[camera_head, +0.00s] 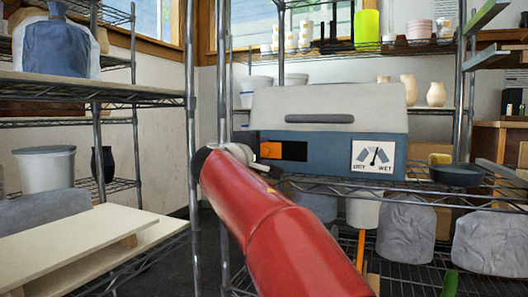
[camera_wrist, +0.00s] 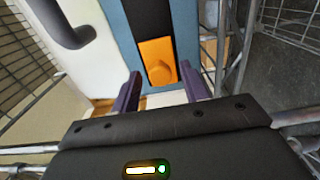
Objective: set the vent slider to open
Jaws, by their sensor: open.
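The vent slider is an orange block (camera_head: 270,150) in a black slot (camera_head: 293,151) on the front of a blue box with a pale lid. It sits at the left end of the slot in the head view. In the wrist view the slider (camera_wrist: 158,62), with a raised knob, sits at the lower end of the dark slot (camera_wrist: 150,18). My gripper (camera_wrist: 162,85) is open, its two dark fingers apart on either side below the slider, with nothing visible between them. In the head view my red arm reaches up to the box's left side, and the fingers are mostly hidden.
The box (camera_head: 330,138) stands on a wire shelf and carries a DRY/WET gauge (camera_head: 374,157) at the right and a grey lid handle (camera_head: 319,118). A dark pan (camera_head: 456,175) lies right of the box.

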